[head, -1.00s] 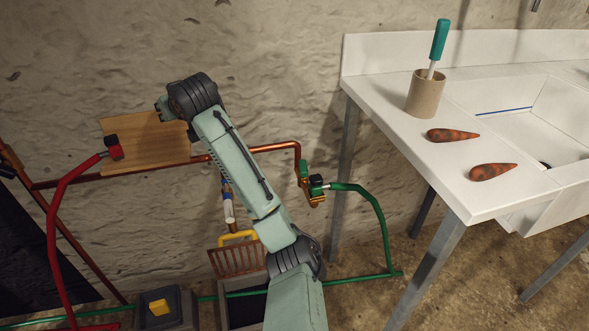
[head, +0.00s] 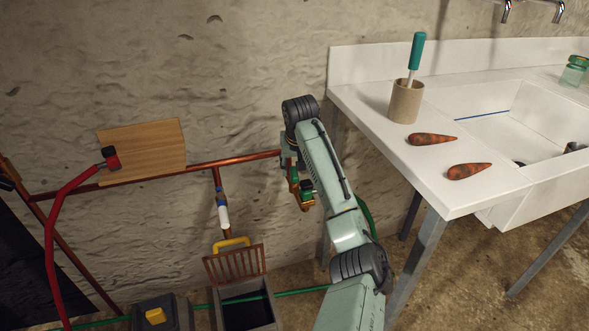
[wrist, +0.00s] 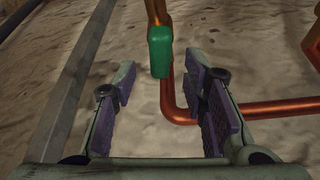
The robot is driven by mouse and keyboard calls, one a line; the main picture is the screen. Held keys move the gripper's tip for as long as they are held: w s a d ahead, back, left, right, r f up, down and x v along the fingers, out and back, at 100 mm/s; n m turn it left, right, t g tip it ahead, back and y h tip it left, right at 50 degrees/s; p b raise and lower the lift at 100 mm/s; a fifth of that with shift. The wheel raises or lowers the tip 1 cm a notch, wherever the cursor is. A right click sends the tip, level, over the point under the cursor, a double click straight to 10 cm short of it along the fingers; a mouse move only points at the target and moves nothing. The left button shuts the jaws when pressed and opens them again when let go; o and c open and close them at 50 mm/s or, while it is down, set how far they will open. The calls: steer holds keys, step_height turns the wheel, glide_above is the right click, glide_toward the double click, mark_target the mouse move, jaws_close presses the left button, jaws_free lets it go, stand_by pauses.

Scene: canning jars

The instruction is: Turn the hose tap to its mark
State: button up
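The hose tap (head: 307,196), brass-coloured with green parts, sits on the copper pipe (head: 235,162) by the wall, left of the sink bench. My arm partly covers it in the head view. In the wrist view, a green lever-like part (wrist: 160,52) hangs from a copper-coloured piece, beyond and roughly midway between my fingertips. My gripper (wrist: 163,88) is open and empty, with a gap between its purple pads. No contact with the green part shows. I cannot make out the mark.
A green hose (head: 366,214) runs beside the tap, partly behind my arm. The white sink bench (head: 440,185) and its metal leg (head: 417,268) stand to the right. A red hose (head: 50,235), wooden board (head: 142,153) and open grated box (head: 249,315) are left.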

mark_target(294, 172)
steer(key=shift+x, duration=1.6)
jaws_close()
